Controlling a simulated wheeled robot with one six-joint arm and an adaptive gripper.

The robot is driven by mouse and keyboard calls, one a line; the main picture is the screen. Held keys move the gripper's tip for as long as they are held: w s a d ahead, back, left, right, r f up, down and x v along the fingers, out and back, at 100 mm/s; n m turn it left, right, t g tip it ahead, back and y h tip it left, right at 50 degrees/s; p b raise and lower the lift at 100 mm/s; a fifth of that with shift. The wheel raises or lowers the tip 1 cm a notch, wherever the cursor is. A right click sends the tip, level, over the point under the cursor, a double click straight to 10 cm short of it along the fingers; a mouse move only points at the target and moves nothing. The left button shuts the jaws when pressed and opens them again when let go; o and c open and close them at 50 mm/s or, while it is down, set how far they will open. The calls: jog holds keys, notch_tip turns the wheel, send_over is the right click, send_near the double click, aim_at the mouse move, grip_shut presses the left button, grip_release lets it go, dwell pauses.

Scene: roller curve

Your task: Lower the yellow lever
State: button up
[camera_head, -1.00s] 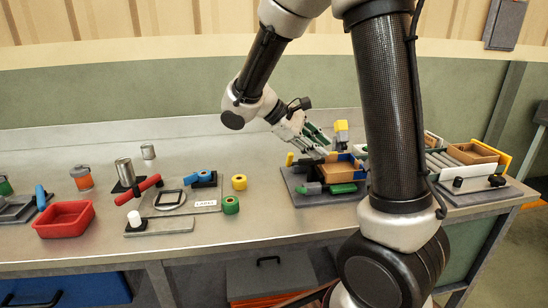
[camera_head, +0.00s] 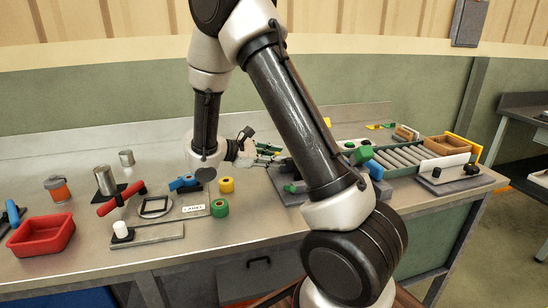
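I cannot make out for certain which yellow part is the lever. A small yellow piece (camera_head: 327,122) shows just right of my arm link, mostly hidden by it. A flat yellow piece (camera_head: 378,126) lies at the back of the table, beside a green part. A yellow upright plate (camera_head: 464,146) stands at the right end of the roller track (camera_head: 405,158). My gripper (camera_head: 272,153) is left of my forearm link, low over the table and pointing right. It is small and partly hidden, so its opening is unclear. The grey station (camera_head: 284,186) near it is largely covered by my arm.
Cardboard boxes (camera_head: 446,146) stand by the track, with a green and blue block (camera_head: 366,158) at its left end.

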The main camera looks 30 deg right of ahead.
jog(key=shift+d, duration=0.15)
grip_shut()
jog(key=n+g, duration=0.1)
jog(key=w+n, duration=0.1)
jog(key=shift+w+d+n+g+y, duration=0.25)
jog(key=shift+w+n+g+y, duration=0.05)
jog(key=shift+g+y, duration=0.1)
jog(key=n, duration=0.1)
jog(key=w+n+g, duration=0.1)
jog(key=n+g, duration=0.1)
jog(key=shift+w+d+f+y, duration=0.2)
jog(key=shift+w+d+y, duration=0.05)
jog(key=shift+w+y, duration=0.1)
jog(key=n+g, duration=0.1)
jog(key=w+f+n, duration=0.1)
jog(key=n+g, duration=0.1)
jog(key=shift+w+d+f+n+g, duration=0.2)
jog(key=shift+w+d+n+g, duration=0.1)
jog(key=shift+w+n, duration=0.1)
jog(key=shift+w+f+n+g, duration=0.15)
jog(key=shift+f+n+g, duration=0.25)
jog(key=shift+n, duration=0.3)
jog(key=shift+w+f+n+g, duration=0.1)
jog(key=shift+f+n+g, duration=0.25)
jog(key=shift+n, duration=0.35)
jog(key=shift+r, duration=0.1)
